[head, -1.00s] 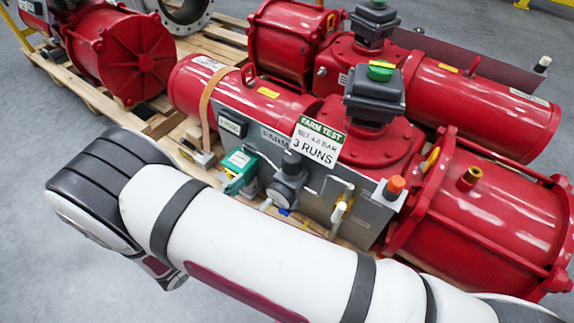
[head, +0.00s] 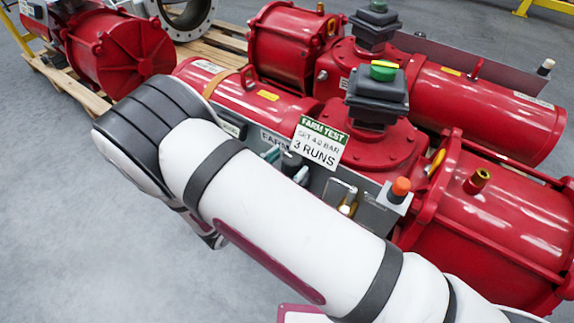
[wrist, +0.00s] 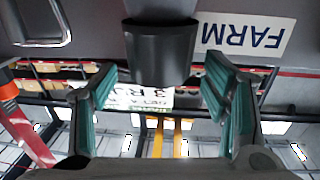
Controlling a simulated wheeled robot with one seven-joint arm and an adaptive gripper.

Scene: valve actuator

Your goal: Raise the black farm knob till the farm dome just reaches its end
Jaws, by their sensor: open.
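The black farm knob (head: 291,162) is on the grey panel beside the FARM TEST card in the head view, partly hidden by my arm. In the wrist view, which looks upside down, the knob (wrist: 160,52) is a black block at top centre, next to the FARM label. My gripper (wrist: 160,82) is open, its teal-padded fingers to either side of the knob and apart from it. In the head view only teal bits of my gripper (head: 286,166) show by the knob. The farm dome (head: 383,70), green with a yellow band, tops the black box on the red actuator.
The FARM TEST card (head: 320,143) is close above the knob. An orange-capped fitting (head: 400,188) stands right of it on the panel. My arm hides the lower panel. A second red actuator (head: 480,105) lies behind. Grey floor (head: 60,220) is clear at left.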

